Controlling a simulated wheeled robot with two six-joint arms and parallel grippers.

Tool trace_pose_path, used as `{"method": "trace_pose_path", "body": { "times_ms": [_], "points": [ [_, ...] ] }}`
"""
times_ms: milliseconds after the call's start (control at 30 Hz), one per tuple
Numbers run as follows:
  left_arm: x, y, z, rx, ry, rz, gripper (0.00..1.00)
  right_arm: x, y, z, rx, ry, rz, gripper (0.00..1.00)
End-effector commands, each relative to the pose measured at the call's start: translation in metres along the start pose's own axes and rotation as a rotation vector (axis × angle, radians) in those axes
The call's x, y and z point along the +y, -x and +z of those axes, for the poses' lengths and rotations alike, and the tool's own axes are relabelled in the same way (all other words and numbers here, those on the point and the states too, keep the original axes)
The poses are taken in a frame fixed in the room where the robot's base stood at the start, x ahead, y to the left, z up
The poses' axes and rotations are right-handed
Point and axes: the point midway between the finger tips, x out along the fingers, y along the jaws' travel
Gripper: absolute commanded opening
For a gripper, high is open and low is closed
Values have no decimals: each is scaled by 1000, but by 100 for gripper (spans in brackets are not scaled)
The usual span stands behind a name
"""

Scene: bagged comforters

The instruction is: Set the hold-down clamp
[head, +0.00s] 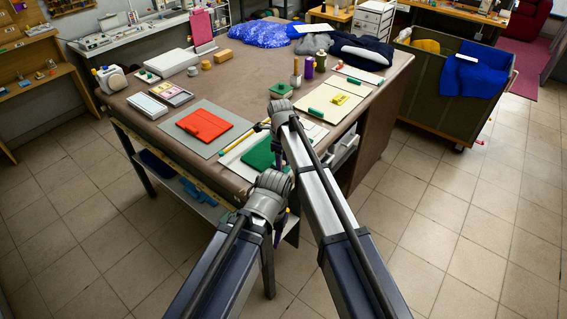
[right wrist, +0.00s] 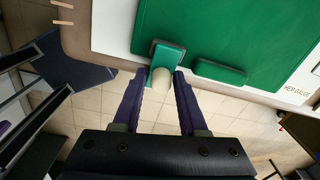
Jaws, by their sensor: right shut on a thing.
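In the right wrist view, a small teal clamp (right wrist: 170,53) with a dark surround sits at the near edge of a white board. A pale rounded knob or lever end (right wrist: 162,77) sticks out from it towards me. My right gripper (right wrist: 161,82) has its purple fingers on either side of this pale end and is shut on it. A green sheet (right wrist: 240,30) lies flat on the board (right wrist: 113,25). In the head view the green sheet (head: 259,156) shows partly behind my arms, which hide the clamp. My left gripper is not clearly visible.
A dark green bar (right wrist: 219,72) lies right of the clamp. On the brown table (head: 250,92), a red folded cloth (head: 204,125) lies on a grey mat left of the board. Several bottles and a cream board (head: 335,98) stand or lie farther right. Tiled floor shows below the table edge.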

Motion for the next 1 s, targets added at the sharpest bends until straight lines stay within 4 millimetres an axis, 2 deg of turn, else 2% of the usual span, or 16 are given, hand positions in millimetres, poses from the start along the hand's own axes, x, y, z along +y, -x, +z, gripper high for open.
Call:
{"method": "trace_pose_path", "body": {
  "times_ms": [633,667,800,1000],
  "points": [
    [0,-1,0,0,0,0,50,-2,-1,1,45,2,4,0],
    [0,-1,0,0,0,0,50,-2,-1,1,45,2,4,43],
    [0,-1,0,0,0,0,50,-2,-1,1,45,1,5,59],
    [0,-1,0,0,0,0,50,-1,-1,1,45,1,7,59]
  ]
}}
